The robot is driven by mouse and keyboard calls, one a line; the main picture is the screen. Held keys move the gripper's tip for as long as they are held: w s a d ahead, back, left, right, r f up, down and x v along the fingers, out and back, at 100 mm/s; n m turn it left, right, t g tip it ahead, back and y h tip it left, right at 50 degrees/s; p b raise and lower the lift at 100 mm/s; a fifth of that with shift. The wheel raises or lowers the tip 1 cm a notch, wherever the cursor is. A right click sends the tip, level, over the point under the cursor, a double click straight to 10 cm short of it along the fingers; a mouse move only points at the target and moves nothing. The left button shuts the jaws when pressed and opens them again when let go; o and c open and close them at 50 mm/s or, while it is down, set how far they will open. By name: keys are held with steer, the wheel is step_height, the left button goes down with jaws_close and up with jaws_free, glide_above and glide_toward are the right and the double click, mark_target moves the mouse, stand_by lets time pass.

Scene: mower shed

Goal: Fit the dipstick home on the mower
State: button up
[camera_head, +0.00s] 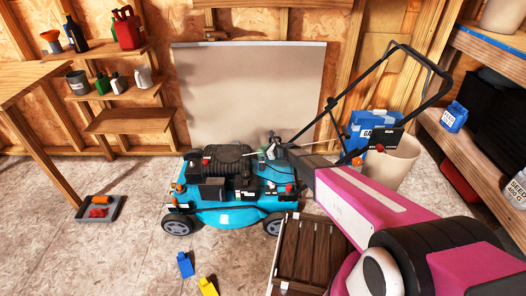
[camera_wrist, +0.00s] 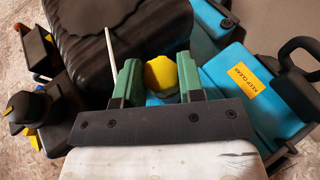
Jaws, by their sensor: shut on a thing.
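The teal mower (camera_head: 230,216) with a black engine stands on the shed floor; its teal deck (camera_wrist: 235,75) and black engine cover (camera_wrist: 100,40) fill much of the wrist view. My gripper (camera_wrist: 160,80) has its green fingers shut on a yellow knob, taken as the dipstick's handle (camera_wrist: 161,72). The dipstick's lower part and the tube mouth are hidden, so I cannot tell how deep it sits. A thin pale rod (camera_wrist: 110,48) rises just left of the fingers. In the head view my gripper (camera_head: 263,154) is small above the engine's right side.
A dark wooden crate (camera_head: 306,250) stands right of the mower. Blue (camera_head: 185,264) and yellow (camera_head: 207,287) items lie in front on the floor. A grey tray (camera_head: 112,212) lies at left. The mower's black handlebar (camera_head: 395,90) rises at right, near a beige bin (camera_head: 393,160).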

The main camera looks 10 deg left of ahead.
steer(key=shift+f, duration=0.1)
steer(key=o, duration=1.1)
steer(key=shift+c, duration=0.2)
steer(key=shift+d, duration=0.1)
steer(key=v, duration=1)
steer(key=shift+d, duration=0.3)
steer(key=shift+s, duration=0.1)
